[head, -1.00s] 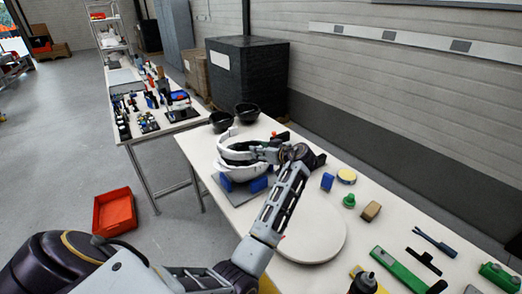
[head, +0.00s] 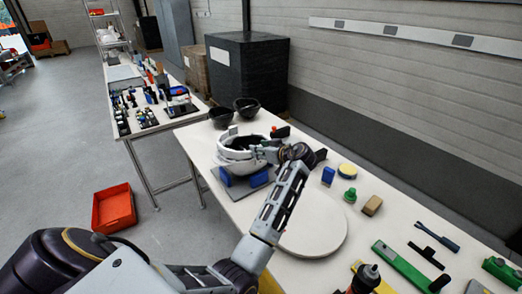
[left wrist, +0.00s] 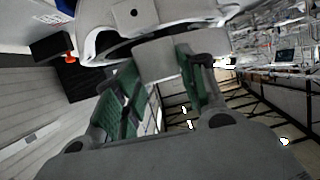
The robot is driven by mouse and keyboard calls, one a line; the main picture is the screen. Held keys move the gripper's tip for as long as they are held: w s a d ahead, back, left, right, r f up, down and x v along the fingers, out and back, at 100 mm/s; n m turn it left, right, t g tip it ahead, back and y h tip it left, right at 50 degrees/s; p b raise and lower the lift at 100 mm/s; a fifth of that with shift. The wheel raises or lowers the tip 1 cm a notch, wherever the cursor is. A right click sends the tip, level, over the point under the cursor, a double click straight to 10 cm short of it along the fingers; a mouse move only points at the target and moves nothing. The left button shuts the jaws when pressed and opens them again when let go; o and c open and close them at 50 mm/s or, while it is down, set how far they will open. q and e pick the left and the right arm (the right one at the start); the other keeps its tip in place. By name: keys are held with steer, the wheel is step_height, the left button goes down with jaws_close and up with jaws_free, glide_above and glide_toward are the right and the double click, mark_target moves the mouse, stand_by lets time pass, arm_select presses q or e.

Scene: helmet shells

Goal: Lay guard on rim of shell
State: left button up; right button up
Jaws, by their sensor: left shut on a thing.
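The white shell (head: 229,166) sits on blue supports (head: 243,182) over a grey plate, on the near table. The pale guard (head: 226,139), a curved band, is at the shell's open top. It looks low and close to the rim; I cannot tell whether it touches all round. My left gripper (head: 262,152) is at the right side of the shell. In the left wrist view its green-padded fingers (left wrist: 160,62) are shut on a pale tab of the guard (left wrist: 157,58). White curved surfaces fill the view beyond the fingers. My right gripper is out of view.
Two black bowls (head: 246,107) stand behind the shell. A round pale board (head: 314,225) lies under my left forearm. A blue block (head: 328,175), a green piece (head: 350,195) and several tools lie to the right. A red bin (head: 114,210) is on the floor.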

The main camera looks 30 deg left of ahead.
arm_select(q)
steer(key=shift+f+b, duration=0.45)
steer(key=shift+f, duration=0.1)
stand_by(0.4)
steer(key=o, duration=1.1)
steer(key=shift+o, duration=0.2)
step_height(320, 180, up, 10)
stand_by(1.4)
